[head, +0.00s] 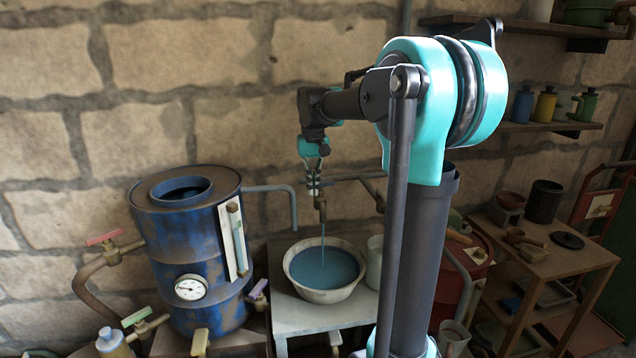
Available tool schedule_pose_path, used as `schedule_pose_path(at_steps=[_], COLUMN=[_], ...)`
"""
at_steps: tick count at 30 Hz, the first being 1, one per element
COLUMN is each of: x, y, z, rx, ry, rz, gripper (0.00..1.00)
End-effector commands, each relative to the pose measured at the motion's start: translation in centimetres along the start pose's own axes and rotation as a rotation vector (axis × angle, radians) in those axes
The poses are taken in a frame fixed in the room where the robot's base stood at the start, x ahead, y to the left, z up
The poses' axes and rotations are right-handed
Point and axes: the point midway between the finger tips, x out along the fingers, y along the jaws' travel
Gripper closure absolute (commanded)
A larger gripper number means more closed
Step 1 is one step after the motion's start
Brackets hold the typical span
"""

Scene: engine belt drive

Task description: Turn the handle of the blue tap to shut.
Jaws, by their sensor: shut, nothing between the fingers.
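My gripper (314,186) is shut and empty. It points down just above a brass tap (321,206) over the basin; I cannot tell whether they touch. A thin stream of water (322,240) falls from this tap into a pale basin (295,287) holding blue water. The tap's handle is hidden or too small to make out, so its colour is unclear. A small tap with a bluish-purple handle (258,287) sits low at the right side of the blue drum (190,262), well apart from my gripper.
Taps with a red handle (101,238), a green handle (135,315) and a yellow handle (200,341) surround the drum. A grey pipe (275,189) curves left of my gripper. A pale jug (374,262) stands right of the basin. A wooden side table (590,258) stands at right.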

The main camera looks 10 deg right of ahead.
Motion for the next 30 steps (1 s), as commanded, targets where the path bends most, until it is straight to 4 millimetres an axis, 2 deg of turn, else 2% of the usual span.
schedule_pose_path(at_steps=[6, 14, 25, 30], x=[0.0, 0.0, -0.1, -1.3], y=[-0.5, -0.5, -0.5, -0.5], z=[-1.1, -1.2, 0.0, 0.0], rx=[0.000, 0.000, 0.000, 0.000], ry=[0.000, 0.002, 0.002, 0.001], rz=[0.000, 0.000, 0.000, 0.000], gripper=[1.00, 1.00, 1.00, 1.00])
